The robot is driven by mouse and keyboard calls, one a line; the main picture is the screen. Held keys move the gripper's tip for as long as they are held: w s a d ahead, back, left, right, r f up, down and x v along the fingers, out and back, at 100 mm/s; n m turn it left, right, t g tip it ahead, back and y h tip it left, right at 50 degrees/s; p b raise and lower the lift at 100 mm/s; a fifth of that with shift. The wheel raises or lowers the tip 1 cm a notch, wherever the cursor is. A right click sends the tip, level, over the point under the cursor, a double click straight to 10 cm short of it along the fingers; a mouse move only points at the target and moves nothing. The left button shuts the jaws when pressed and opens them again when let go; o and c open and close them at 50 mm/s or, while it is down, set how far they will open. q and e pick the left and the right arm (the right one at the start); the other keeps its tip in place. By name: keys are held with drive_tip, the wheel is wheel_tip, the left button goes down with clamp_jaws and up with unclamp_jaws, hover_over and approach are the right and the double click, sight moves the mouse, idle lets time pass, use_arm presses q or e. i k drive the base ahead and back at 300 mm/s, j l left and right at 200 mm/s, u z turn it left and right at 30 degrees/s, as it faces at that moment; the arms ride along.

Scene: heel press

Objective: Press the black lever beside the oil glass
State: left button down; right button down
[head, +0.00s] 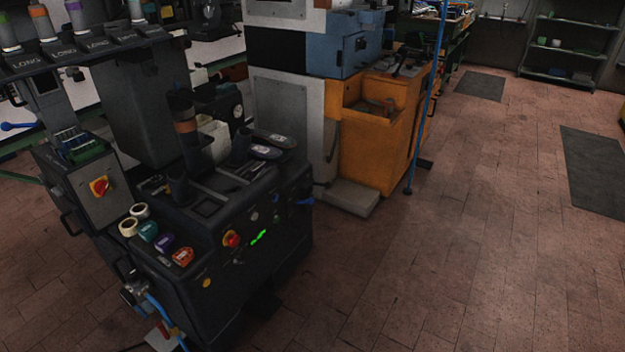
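The dark heel press machine (255,225) stands at the left. At its lower left corner a small air unit (136,285) with fittings sits above a blue hose (158,308). The oil glass and the black lever are too small and dark there to tell apart with certainty. Neither my left nor my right gripper is in view.
A grey control box (99,187) adjoins. An orange machine (380,140) and a blue pole (425,100) stand behind.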

sight(327, 185)
drive_tip(key=i+l+u, duration=0.2)
drive_tip(key=u, duration=0.25)
drive_tip(key=i+l+u, duration=0.3)
drive_tip(key=u, duration=0.15)
drive_tip(key=i+l, duration=0.2)
drive_tip(key=i+l+u, duration=0.1)
drive_tip(key=l, duration=0.35)
drive_tip(key=i+l, duration=0.25)
drive_tip(key=i+l+u, duration=0.1)
drive_tip(key=l, duration=0.3)
drive_tip(key=i+l, duration=0.25)
drive_tip(key=i+l+u, duration=0.1)
drive_tip(key=l, duration=0.35)
drive_tip(key=i+l, duration=0.2)
drive_tip(key=l, duration=0.2)
drive_tip(key=i+u, duration=0.05)
